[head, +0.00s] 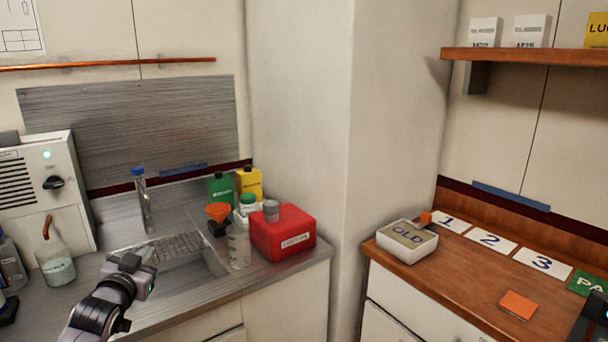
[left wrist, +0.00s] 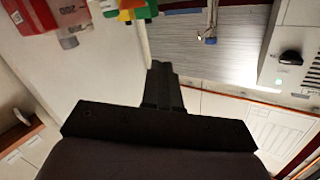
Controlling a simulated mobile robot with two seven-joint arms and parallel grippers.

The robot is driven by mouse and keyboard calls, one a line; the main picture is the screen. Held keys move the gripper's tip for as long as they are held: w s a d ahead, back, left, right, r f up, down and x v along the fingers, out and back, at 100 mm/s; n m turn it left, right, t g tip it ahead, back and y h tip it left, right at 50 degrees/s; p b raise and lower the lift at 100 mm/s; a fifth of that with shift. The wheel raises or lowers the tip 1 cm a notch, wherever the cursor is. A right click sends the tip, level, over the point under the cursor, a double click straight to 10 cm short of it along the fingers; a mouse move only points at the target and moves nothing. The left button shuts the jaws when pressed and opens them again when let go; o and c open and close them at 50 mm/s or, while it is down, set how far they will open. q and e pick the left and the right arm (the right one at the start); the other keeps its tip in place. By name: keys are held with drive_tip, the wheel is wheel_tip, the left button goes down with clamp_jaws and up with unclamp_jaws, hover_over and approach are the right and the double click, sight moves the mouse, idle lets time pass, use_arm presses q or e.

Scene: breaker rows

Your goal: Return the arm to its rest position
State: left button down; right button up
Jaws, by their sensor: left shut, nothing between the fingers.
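My left arm comes in from the lower left of the head view, over the front of the sink counter. Its gripper (head: 143,254) is in front of the sink basin, fingers pointing away from me. In the left wrist view the two dark fingers (left wrist: 163,82) are together with nothing between them.
A wooden counter (head: 455,285) at right bears a white tray (head: 407,255) and numbered cards (head: 490,240).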

use_arm(q)
drive_tip(key=s+d+f+g+h, duration=0.1)
drive_tip(key=s+d+f, duration=0.2)
drive_tip(key=s+f, duration=0.3)
drive_tip(key=s+d+f+g+h, duration=0.1)
drive_tip(key=s+d+f+g, duration=0.15)
drive_tip(key=s+f, duration=0.4)
drive_tip(key=s+d+f, duration=0.4)
drive_tip(key=s+f, duration=0.1)
drive_tip(key=f, duration=0.2)
drive_tip(key=s+d+f+g, duration=0.1)
drive_tip(key=s+d+f, duration=0.2)
drive_tip(key=s, duration=0.6)
drive_tip(key=s+d+f+g+h, duration=0.1)
drive_tip(key=s+d+f+g, duration=0.1)
drive_tip(key=s, duration=0.8)
drive_tip(key=shift+d+f+n, duration=0.3)
drive_tip(key=shift+d+f, duration=0.1)
drive_tip(key=shift+f, duration=0.25)
drive_tip(key=shift+a, duration=0.1)
